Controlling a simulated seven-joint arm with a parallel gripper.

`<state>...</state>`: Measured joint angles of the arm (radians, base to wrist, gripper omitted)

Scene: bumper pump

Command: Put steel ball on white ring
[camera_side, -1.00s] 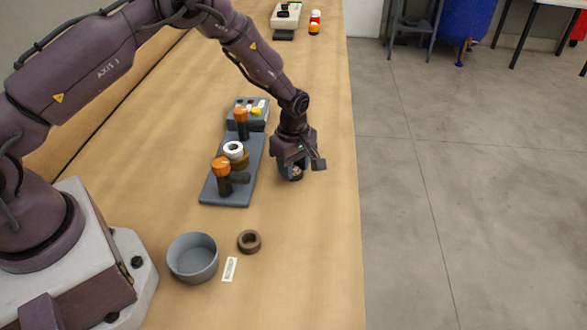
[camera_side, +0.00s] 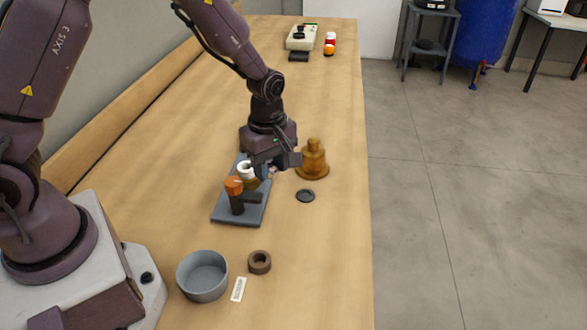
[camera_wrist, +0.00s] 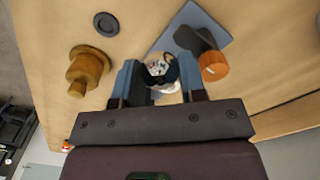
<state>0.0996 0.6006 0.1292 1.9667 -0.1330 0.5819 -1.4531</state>
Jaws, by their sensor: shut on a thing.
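My gripper (camera_side: 268,170) is over the dark grey fixture plate (camera_side: 228,217). The white ring (camera_side: 246,168) sits on a brass-coloured body on that plate, immediately left of my gripper in the side view. In the wrist view my gripper (camera_wrist: 158,80) is shut on the shiny steel ball (camera_wrist: 157,69), which sits between the two fingers. Pale surfaces show around the ball there, but the ball hides much of what is below. I cannot tell whether the ball touches the ring.
A bronze stepped part (camera_side: 313,162) and a flat black disc (camera_side: 305,196) lie to the right.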

